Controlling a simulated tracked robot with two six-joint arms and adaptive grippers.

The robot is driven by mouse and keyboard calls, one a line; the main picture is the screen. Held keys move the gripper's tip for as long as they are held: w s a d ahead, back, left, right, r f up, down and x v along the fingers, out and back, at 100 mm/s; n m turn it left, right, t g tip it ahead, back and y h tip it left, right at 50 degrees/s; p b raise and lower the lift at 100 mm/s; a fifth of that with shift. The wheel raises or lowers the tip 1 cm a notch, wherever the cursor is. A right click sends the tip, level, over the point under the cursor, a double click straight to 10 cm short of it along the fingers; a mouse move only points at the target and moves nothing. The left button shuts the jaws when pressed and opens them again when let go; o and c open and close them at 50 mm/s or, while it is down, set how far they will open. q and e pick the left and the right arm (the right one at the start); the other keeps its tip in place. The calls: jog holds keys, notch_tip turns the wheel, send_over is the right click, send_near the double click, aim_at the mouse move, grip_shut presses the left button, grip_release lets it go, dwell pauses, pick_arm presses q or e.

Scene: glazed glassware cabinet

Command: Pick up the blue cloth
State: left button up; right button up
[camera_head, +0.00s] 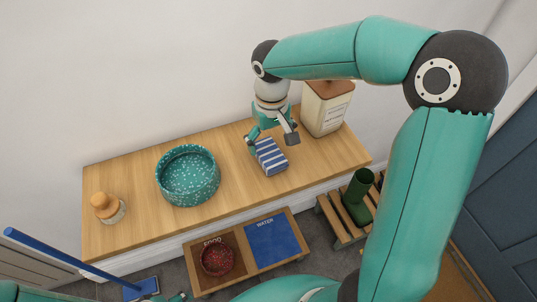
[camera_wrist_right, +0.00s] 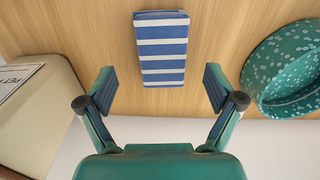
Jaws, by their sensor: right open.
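The blue cloth (camera_head: 271,160) is folded into a block with blue and white stripes and lies on the wooden top, right of the teal bowl. It also shows in the right wrist view (camera_wrist_right: 161,48), at upper middle. My right gripper (camera_head: 272,138) is open and empty above the cloth's back part. In the wrist view its two fingers (camera_wrist_right: 160,88) are spread wider than the cloth, which lies beyond the tips, roughly centred between them. Only small teal parts of my left arm show at the bottom edge of the head view; its jaws cannot be made out.
A teal speckled bowl (camera_head: 187,178) and a wooden-topped jar (camera_head: 108,207) stand left of the cloth. Below are a food-and-water tray (camera_head: 280,213), a green boot (camera_head: 357,198) and a blue pole (camera_head: 60,259).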

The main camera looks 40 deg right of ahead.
aim_at(270, 153)
notch_tip(270, 153, down, 5)
jog(key=shift+a+r, duration=0.1)
jog(key=shift+a, duration=0.05)
jog(key=c, duration=1.2)
